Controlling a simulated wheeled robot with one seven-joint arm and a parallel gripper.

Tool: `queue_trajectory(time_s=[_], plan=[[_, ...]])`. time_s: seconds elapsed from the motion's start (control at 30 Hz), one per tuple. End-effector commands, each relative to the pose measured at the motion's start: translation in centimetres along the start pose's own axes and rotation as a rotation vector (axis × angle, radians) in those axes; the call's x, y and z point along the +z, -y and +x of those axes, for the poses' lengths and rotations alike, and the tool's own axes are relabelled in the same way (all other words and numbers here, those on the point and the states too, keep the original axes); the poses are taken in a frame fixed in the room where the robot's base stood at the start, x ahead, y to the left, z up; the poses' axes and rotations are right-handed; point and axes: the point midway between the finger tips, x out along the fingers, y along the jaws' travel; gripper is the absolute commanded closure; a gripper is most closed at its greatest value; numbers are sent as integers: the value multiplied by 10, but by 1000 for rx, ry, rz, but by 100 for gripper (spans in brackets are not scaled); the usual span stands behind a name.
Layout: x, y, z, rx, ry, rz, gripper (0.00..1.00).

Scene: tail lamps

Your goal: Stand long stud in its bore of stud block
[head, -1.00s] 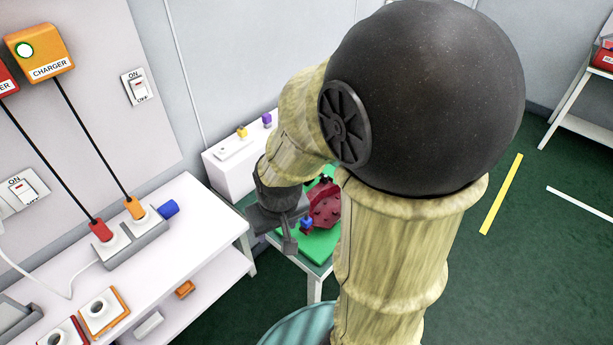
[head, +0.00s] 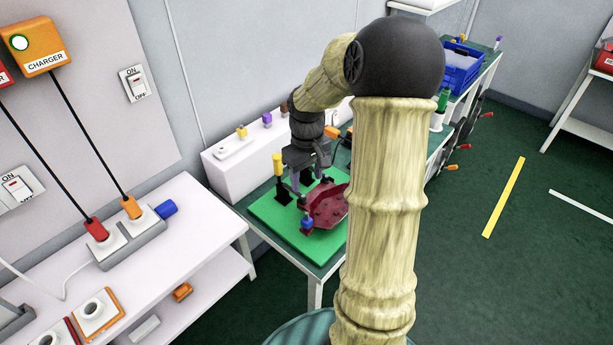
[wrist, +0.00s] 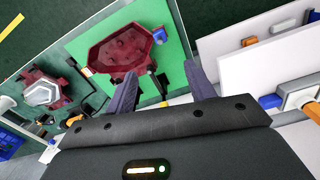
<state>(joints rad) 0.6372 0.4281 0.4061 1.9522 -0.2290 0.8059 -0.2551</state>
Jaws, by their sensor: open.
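My gripper (head: 308,188) is open and empty above the green mat (head: 268,213) on the bench. In the wrist view its two dark fingers (wrist: 162,92) are spread apart. Small coloured pegs, one yellow (head: 241,131) and one purple (head: 267,119), stand on a white ledge (head: 238,178) behind the mat. A pale piece with a round top (head: 232,147) sits at the ledge's left end. I cannot tell which of these is the long stud or the stud block. Any bore is too small to make out.
A dark red lamp housing (head: 326,207) lies on the mat, with a blue piece (head: 307,223) at its edge. A yellow-handled tool (head: 278,166) stands upright left of my gripper. A blue crate (head: 460,66) stands farther back. A white charger table (head: 190,212) is at left.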

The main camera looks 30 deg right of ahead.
Motion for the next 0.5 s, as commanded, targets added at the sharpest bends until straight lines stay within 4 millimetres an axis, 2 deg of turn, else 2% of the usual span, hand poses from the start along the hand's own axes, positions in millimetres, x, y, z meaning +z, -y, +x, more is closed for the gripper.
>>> queue_trajectory(time_s=[0.27, 0.5], plan=[[0, 2, 13, -1, 3, -1, 46], [0, 2, 48, -3, 5, -4, 46]])
